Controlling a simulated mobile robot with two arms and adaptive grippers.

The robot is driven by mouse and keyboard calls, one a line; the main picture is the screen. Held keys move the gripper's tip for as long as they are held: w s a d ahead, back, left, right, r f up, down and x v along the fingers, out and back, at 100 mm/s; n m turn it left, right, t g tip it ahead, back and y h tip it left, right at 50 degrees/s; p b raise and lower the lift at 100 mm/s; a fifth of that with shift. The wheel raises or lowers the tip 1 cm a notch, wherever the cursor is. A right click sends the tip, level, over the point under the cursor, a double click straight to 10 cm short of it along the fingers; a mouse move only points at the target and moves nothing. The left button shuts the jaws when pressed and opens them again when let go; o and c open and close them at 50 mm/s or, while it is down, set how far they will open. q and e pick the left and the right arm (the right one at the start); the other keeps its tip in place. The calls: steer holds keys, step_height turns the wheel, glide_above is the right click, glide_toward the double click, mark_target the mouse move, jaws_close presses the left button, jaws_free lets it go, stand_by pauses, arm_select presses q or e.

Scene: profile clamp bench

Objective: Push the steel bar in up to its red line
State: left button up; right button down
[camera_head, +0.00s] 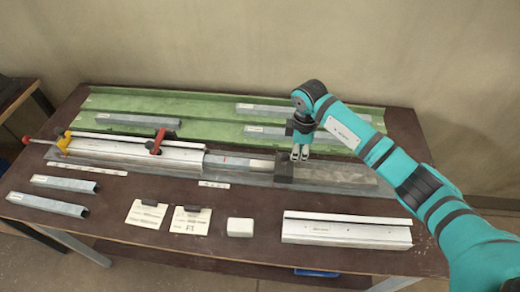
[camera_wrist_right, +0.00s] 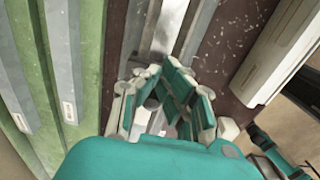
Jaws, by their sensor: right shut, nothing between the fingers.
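The steel bar (camera_head: 248,164) lies in line with the long pale profile (camera_head: 135,150) and sticks out of its right end. A faint reddish mark shows on the bar a little right of the profile's mouth, too small to read clearly. A dark block (camera_head: 285,172) sits at the bar's right end. My right gripper (camera_head: 300,153) points down right by the block; whether it touches the block I cannot tell. In the right wrist view its fingers (camera_wrist_right: 165,103) are together and empty, with a grey metal strip beyond them. My left gripper is not in view.
A red-handled clamp (camera_head: 157,140) and a yellow end clamp (camera_head: 64,142) sit on the profile. Behind is a green tray (camera_head: 210,130) with several grey bars. In front lie cards (camera_head: 190,220), a white block (camera_head: 240,227) and a white profile (camera_head: 345,232).

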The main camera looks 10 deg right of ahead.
mark_target(279, 163)
steer(key=shift+w+a+b, duration=0.2)
steer(key=shift+w+a, duration=0.05)
steer(key=shift+a, duration=0.75)
steer(key=shift+w+a+b, duration=0.2)
steer(key=shift+a+b, duration=0.05)
steer(key=shift+a, duration=0.7)
steer(key=shift+w+a+b, duration=0.2)
steer(key=shift+w+a, duration=0.05)
steer(key=shift+a, duration=0.75)
steer(key=shift+w+a, duration=0.1)
steer(key=shift+a, duration=0.4)
steer(key=shift+d, duration=0.1)
steer(key=shift+d, duration=0.65)
step_height(279, 163, up, 7)
steer(key=p, duration=0.6)
steer(key=shift+s+f, duration=0.1)
steer(key=shift+s, duration=0.1)
